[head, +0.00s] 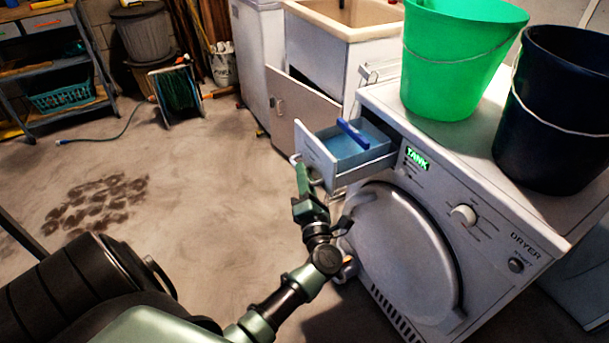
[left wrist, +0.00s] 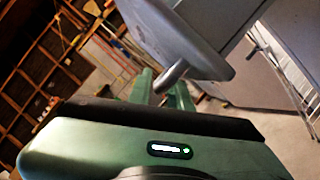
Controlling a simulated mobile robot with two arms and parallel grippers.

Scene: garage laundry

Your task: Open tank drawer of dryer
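The white dryer (head: 480,235) stands at the right in the head view, with a round door and a lit green "TANK" label (head: 417,158). Its tank drawer (head: 318,158) is pulled out at the upper left of the front, and its blue inside with a darker blue bar shows. My left gripper (head: 304,180) is at the curved handle on the drawer front. In the left wrist view, the grey handle (left wrist: 172,77) runs between the green fingers (left wrist: 162,92), which look closed around it. Their exact contact is partly hidden. My right gripper is not in view.
A green bucket (head: 455,60) and a black bucket (head: 555,110) stand on the dryer top. A sink cabinet (head: 300,105) stands behind the drawer, its door ajar. A hose reel (head: 177,90) and shelf (head: 50,65) are further back. Floor left of the dryer is clear, with dark stains.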

